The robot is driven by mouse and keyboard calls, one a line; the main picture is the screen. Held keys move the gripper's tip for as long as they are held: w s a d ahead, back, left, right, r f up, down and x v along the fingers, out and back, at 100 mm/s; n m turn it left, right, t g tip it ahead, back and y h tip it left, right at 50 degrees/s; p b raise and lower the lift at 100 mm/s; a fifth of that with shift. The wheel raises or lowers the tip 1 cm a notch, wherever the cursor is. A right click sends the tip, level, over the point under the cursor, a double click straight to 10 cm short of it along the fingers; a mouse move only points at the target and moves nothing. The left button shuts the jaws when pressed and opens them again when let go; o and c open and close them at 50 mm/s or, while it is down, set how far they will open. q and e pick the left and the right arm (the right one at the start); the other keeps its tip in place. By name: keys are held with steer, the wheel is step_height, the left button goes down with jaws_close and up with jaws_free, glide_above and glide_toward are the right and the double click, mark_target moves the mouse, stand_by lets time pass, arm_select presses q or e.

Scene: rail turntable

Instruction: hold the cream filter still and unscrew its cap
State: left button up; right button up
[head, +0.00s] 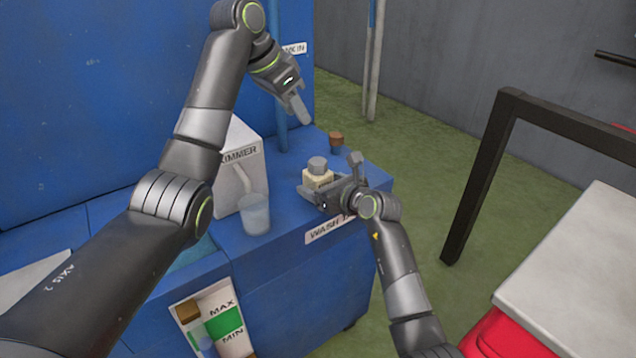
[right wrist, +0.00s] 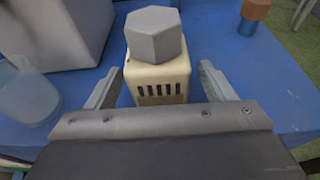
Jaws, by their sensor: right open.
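The cream filter (head: 317,181) stands upright on the blue bench top, with its grey hexagonal cap (head: 317,164) on top. In the right wrist view the filter (right wrist: 158,82) shows dark slots in its front, and the cap (right wrist: 155,36) sits on it. My right gripper (head: 331,177) is open, with one finger on each side of the filter; the right wrist view shows gaps between the fingers (right wrist: 157,88) and its sides. My left gripper (head: 300,114) is above and behind the filter, apart from it, pointing down; its finger gap is not clear.
A white skimmer box (head: 240,165) and a translucent cup (head: 255,213) stand left of the filter. A small brown-topped blue item (head: 336,141) stands behind it. A blue upright post (head: 279,125) rises near my left gripper. A black frame (head: 480,180) stands at right.

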steer(key=shift+x, duration=0.85)
steer(key=c, duration=1.2)
steer(key=shift+o, duration=0.2)
